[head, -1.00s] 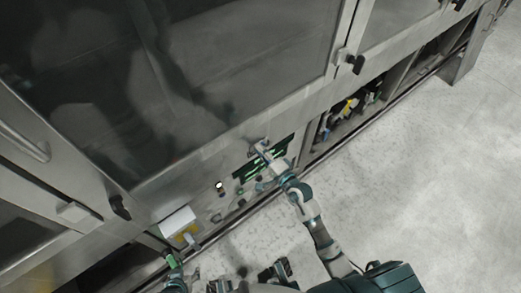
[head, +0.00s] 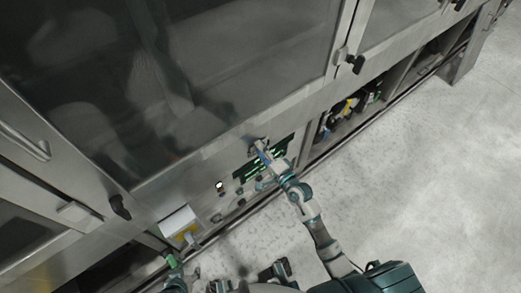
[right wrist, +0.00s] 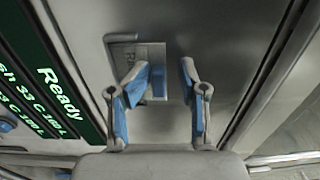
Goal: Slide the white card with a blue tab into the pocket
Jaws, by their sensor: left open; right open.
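My right gripper (head: 261,146) is at the front panel of the machine, just above the green-lit display. In the right wrist view its two blue-padded fingers (right wrist: 160,82) are open and spread apart. A small blue tab (right wrist: 158,83) shows between them, with a gap on its right. Behind it is a light square pocket area (right wrist: 126,52) with partly hidden lettering. The white card itself is hard to tell from the pale panel, so I cannot tell how far it sits in the pocket. My left gripper (head: 188,240) is open, small and low, near a white box.
The display (right wrist: 60,95) reads "Ready" and lies left of the right gripper in the wrist view. The white box with yellow (head: 180,222) juts from the panel. An open lower shelf (head: 345,112) holds small items. The floor (head: 420,170) at right is clear.

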